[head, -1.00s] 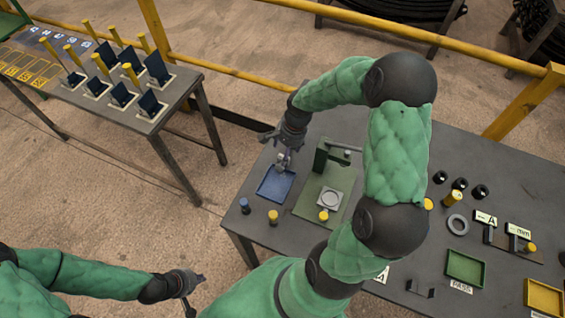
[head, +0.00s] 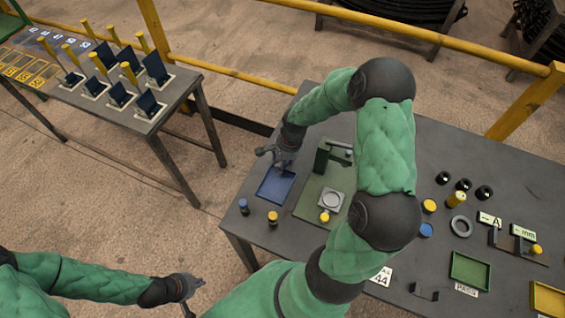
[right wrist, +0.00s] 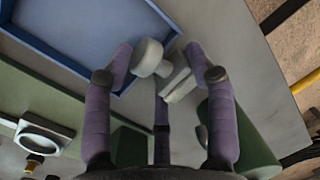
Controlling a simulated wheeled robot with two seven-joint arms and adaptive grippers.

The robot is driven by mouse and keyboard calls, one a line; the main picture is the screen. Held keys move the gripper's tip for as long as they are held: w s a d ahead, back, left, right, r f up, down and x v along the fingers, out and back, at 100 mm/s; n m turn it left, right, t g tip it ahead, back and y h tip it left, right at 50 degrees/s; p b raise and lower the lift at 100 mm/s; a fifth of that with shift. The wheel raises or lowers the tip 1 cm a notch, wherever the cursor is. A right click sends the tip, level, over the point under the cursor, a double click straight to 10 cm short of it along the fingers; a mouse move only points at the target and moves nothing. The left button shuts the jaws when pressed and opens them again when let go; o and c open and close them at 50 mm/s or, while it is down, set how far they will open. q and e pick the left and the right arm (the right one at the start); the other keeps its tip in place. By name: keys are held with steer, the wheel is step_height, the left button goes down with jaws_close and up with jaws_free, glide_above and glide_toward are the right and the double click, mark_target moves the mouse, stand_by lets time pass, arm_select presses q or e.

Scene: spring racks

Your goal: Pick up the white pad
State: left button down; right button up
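A white piece with a round knob (right wrist: 150,58) and a paler block beside it (right wrist: 178,80) lie by the corner of the blue tray in the right wrist view; I cannot tell which is the white pad, or whether they are joined. My right gripper (right wrist: 162,62) is open, its two purple fingers on either side of them, with gaps showing. In the head view my right gripper (head: 282,160) is at the far edge of the blue tray (head: 262,194) and hides the white pieces. My left gripper (head: 194,294) is open and empty at the lower left, off the table.
A green plate (head: 312,205) with a grey ring fixture (head: 330,201) and a green upright stands right of the tray. Blue and yellow knobs (head: 272,218) stand at the near edge. Black cups, labels and a green tray (head: 469,270) fill the right side.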

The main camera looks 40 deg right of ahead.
mark_target(280, 164)
steer(key=c, duration=0.5)
steer(key=shift+r, duration=0.15)
steer(key=shift+r, duration=0.2)
steer(key=r, duration=0.1)
steer(key=r+p, duration=0.1)
steer(key=r, duration=0.1)
steer(key=shift+s+a+r, duration=0.1)
steer(key=shift+s, duration=0.1)
steer(key=s+a+r+p, duration=0.2)
steer(key=s+r, duration=0.2)
steer(key=s, duration=0.2)
steer(key=s+a+r+p, duration=0.1)
steer(key=s+a+r, duration=0.2)
steer(key=s+r, duration=0.2)
steer(key=shift+s+a+p, duration=0.35)
steer(key=shift+s, duration=0.35)
